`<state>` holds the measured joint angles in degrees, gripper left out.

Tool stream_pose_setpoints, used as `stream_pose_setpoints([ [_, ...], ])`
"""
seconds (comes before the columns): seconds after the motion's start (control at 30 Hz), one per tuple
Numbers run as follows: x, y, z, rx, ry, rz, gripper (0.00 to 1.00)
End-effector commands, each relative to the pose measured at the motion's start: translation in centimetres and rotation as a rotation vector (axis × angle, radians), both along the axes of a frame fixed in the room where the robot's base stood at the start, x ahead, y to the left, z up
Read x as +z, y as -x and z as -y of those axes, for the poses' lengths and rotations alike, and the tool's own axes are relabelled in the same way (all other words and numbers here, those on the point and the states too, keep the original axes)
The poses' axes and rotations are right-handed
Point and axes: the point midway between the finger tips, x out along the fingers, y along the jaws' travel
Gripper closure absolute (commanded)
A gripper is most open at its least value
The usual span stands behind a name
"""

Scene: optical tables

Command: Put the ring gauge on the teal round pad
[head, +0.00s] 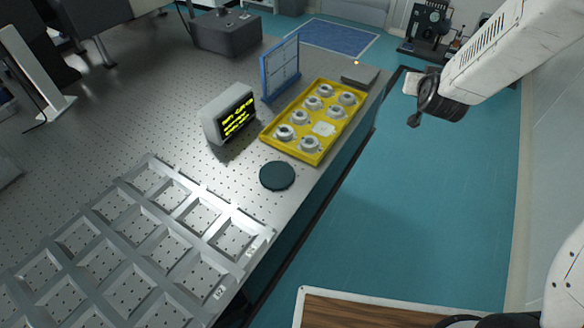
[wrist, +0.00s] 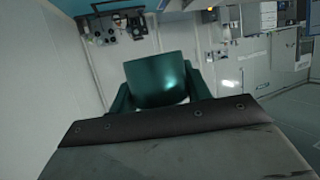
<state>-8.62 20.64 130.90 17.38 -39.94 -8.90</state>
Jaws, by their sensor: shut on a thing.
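The teal round pad (head: 277,175) is a dark flat disc lying bare on the table top, between the yellow tray and the grey grid rack. My gripper (head: 412,103) is high at the right, over the floor and well apart from the pad. It is shut on the ring gauge (head: 410,84), of which only a small pale part shows at the jaws. In the wrist view, dark green surfaces stand beyond the dark gripper body, and the gauge's shape is mostly hidden.
The yellow tray (head: 266,137) holds several pale ring-shaped parts and has one flat, empty-looking place. A grey display (head: 228,115) with yellow text and a blue upright panel (head: 280,69) stand beside it. The grey grid rack (head: 150,230) fills the near table. The table edge runs close to the pad.

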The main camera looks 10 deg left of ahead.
Motion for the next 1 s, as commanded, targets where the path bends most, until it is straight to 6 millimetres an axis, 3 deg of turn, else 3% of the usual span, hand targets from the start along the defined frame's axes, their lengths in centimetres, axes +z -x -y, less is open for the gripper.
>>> stream_pose_setpoints([
  [0.1,-0.2,-1.1,-5.0,0.207,0.002,-0.001,0.85],
  [0.27,-1.0,-0.8,-11.6,0.495,-0.001,-0.003,0.85],
  [0.37,-2.0,0.4,-15.8,0.692,-0.002,-0.003,0.85],
  [0.5,-4.0,3.6,-21.2,0.983,-0.003,-0.004,0.85],
  [0.6,-5.5,6.3,-23.9,1.170,-0.004,-0.004,0.85],
  [0.73,-7.0,9.2,-25.7,1.345,-0.004,-0.002,0.85],
  [1.0,-8.1,13.4,-28.0,1.442,-0.001,-0.001,0.85],
])
